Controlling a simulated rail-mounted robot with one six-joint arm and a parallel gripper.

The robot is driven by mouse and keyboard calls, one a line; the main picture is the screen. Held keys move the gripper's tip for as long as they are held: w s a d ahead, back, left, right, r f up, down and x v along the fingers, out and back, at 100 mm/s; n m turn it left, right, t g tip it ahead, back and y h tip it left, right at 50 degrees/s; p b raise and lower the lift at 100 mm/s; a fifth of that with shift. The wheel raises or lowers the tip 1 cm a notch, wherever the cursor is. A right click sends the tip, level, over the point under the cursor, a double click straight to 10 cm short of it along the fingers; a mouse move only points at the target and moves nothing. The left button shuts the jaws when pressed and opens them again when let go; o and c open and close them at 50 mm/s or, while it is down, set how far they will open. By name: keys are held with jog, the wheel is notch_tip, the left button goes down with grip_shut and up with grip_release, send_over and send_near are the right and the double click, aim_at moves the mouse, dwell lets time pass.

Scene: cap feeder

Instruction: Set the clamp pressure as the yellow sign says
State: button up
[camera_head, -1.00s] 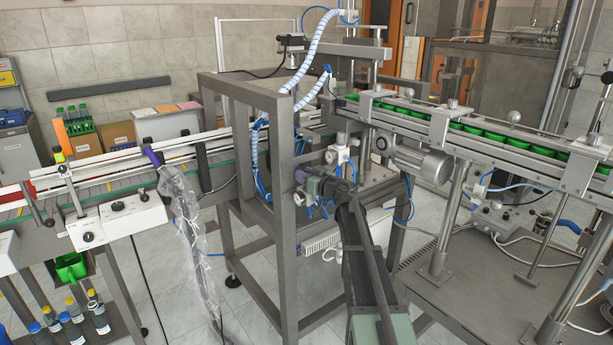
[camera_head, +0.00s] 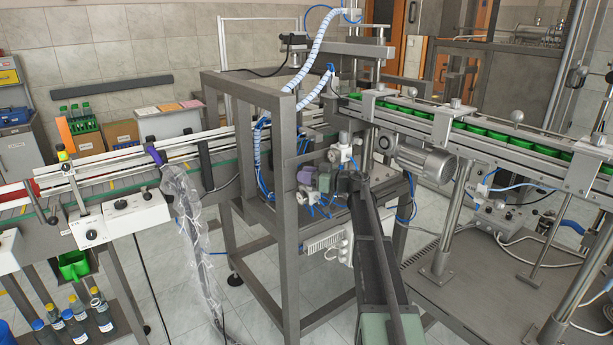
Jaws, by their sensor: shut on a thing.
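My gripper (camera_head: 308,176) is at the front of the grey machine frame, at the end of my arm, among small pneumatic fittings. It is shut on what looks like a regulator knob, which is largely hidden by the purple and grey-green wrist parts. A white round gauge (camera_head: 303,198) sits just below my gripper. Another white fitting with a round gauge (camera_head: 334,155) is a little above and to the right. The dials are too small to read.
The grey frame post (camera_head: 286,220) stands close left of my gripper. Blue air hoses (camera_head: 266,160) hang around the frame. A conveyor with green caps (camera_head: 475,130) runs at the right, and another conveyor (camera_head: 110,173) at the left. Bottles (camera_head: 78,318) stand at the lower left.

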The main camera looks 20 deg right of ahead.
jog(key=o, duration=0.9)
jog(key=shift+o, duration=0.2)
jog(key=v, duration=1)
jog(key=shift+s+d, duration=0.25)
jog(key=shift+s, duration=0.05)
